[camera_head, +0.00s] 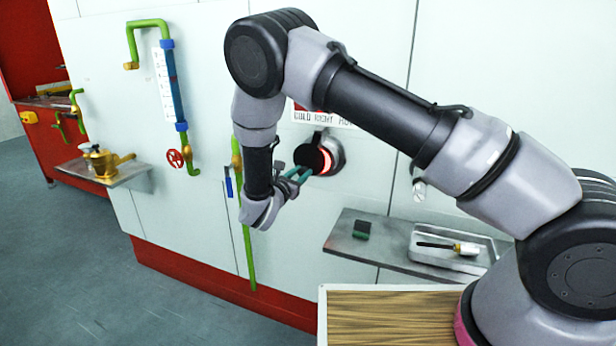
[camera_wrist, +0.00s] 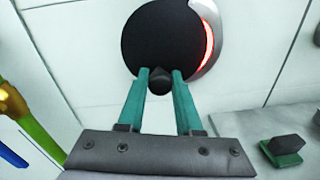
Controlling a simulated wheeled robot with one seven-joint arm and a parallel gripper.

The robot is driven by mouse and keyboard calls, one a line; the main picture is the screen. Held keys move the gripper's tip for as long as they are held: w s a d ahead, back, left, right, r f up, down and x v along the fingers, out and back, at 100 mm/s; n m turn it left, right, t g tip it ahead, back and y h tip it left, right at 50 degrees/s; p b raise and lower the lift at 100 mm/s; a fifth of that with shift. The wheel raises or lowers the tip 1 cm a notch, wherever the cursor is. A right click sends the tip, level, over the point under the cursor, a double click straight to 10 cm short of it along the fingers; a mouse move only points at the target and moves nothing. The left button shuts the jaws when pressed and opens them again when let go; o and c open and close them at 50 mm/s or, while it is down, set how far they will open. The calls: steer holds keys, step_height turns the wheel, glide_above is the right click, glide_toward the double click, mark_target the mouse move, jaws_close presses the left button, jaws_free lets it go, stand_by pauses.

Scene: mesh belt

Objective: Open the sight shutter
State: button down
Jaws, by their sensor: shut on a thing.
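The sight shutter (camera_wrist: 165,38) is a dark round disc on the white wall panel, with a small dark knob (camera_wrist: 160,80) at its lower edge. It also shows in the head view (camera_head: 313,156). It covers most of a round port, and a red glowing crescent (camera_wrist: 208,42) shows along its right side inside a metal ring (camera_head: 336,152). My gripper (camera_wrist: 159,82) is shut on the knob, with one teal finger on each side of it. In the head view my gripper (camera_head: 300,174) is at the lower left of the port, partly overlapping the shutter.
A grey shelf (camera_head: 345,243) below right holds a green-and-black block (camera_head: 362,229) and a metal tray (camera_head: 425,256) with a dark-shafted tool. Left are a green pipe (camera_head: 249,255), a red valve wheel (camera_head: 175,158) and a sight gauge (camera_head: 168,85).

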steer(key=w+a+r+m, duration=0.1)
steer(key=a+r+m, duration=0.2)
steer(key=r+m, duration=0.2)
steer(key=w+a+r+m+y, duration=0.1)
steer(key=a+r+m, duration=0.3)
steer(key=m, duration=0.5)
steer(key=shift+w+a+r, duration=0.15)
steer(key=shift+w+r, duration=0.15)
steer(key=shift+r, duration=0.75)
steer(key=c, duration=0.6)
jaws_free()
steer(key=shift+s, duration=0.1)
steer(key=v, duration=1)
steer(key=shift+s, duration=0.3)
steer(key=shift+a, duration=0.1)
